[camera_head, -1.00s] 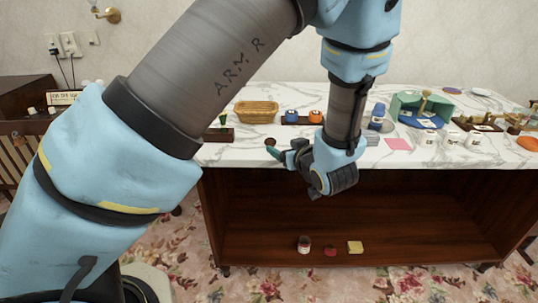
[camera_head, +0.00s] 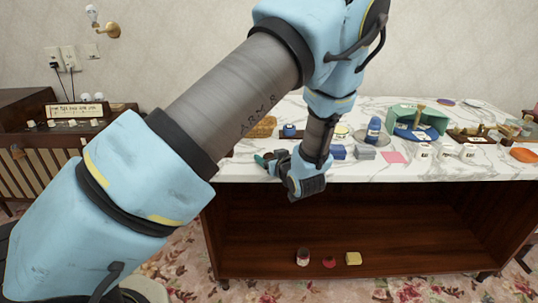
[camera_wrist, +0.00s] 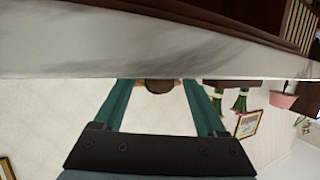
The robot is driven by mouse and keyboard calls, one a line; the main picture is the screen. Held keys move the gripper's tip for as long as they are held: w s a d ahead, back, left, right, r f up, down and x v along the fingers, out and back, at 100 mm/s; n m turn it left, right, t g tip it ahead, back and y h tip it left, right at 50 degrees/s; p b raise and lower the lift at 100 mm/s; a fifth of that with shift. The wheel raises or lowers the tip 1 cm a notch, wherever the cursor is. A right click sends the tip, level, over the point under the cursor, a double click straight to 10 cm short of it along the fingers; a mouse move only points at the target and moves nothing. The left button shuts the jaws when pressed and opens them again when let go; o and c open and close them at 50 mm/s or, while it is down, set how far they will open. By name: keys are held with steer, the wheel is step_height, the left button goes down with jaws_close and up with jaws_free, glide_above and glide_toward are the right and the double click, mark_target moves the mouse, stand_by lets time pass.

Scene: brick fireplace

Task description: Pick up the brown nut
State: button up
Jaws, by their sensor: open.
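A dark brown rounded thing, which looks like the brown nut (camera_wrist: 159,87), shows in the wrist view between the two teal fingers, at the line of the counter's edge. The wrist picture appears upside down. My gripper (camera_wrist: 158,83) is open, its fingers apart on either side of the nut in that view; no contact is visible. In the head view my gripper (camera_head: 263,159) is low over the front left part of the marble counter (camera_head: 360,171), pointing left. The nut is hard to make out there beside the fingertips.
A wicker basket (camera_head: 263,127) stands behind my gripper, partly hidden by my arm. The shelf below holds small items, including a yellow block (camera_head: 353,258).

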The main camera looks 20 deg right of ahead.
steer(key=shift+w, duration=0.25)
jaws_close()
stand_by(0.4)
